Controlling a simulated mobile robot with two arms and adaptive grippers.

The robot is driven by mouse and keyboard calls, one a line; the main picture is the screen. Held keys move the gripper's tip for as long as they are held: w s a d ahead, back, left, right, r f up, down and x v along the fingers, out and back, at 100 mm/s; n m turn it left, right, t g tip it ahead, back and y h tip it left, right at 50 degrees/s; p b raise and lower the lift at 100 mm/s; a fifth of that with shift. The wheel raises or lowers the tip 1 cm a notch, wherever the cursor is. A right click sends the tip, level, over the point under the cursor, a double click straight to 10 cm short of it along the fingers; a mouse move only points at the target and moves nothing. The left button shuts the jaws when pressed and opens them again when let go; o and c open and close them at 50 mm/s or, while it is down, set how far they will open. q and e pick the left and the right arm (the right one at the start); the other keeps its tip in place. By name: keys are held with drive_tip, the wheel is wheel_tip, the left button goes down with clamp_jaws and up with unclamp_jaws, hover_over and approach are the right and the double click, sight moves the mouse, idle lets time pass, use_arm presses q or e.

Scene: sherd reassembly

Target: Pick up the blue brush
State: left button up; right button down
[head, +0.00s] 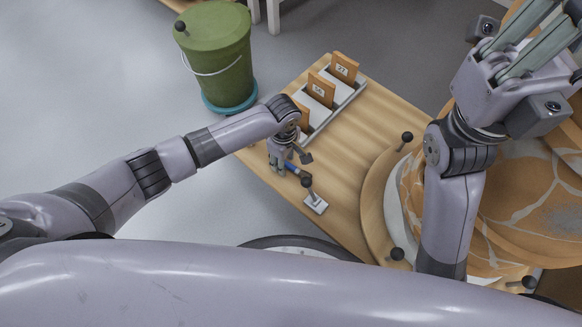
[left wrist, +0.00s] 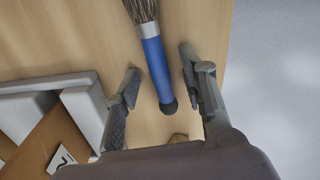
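The blue brush (left wrist: 154,62) lies on the wooden table, with a blue handle, a metal collar and dark bristles toward the top of the left wrist view. Part of its blue handle also shows in the head view (head: 291,167). My left gripper (left wrist: 160,78) is open, with one finger on each side of the handle and a visible gap at both sides. In the head view my left gripper (head: 281,165) points down at the table and partly hides the brush. My right gripper (head: 535,40) is raised at the upper right, fingers apart and empty.
A divided tray (head: 345,102) with orange numbered cards stands beside my left gripper. A green lidded bucket (head: 222,65) stands beyond the table. A round orange piece (head: 510,205) is at right.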

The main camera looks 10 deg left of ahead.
use_arm(q)
drive_tip(key=shift+c, duration=0.4)
clamp_jaws()
drive_tip(key=shift+r, duration=0.15)
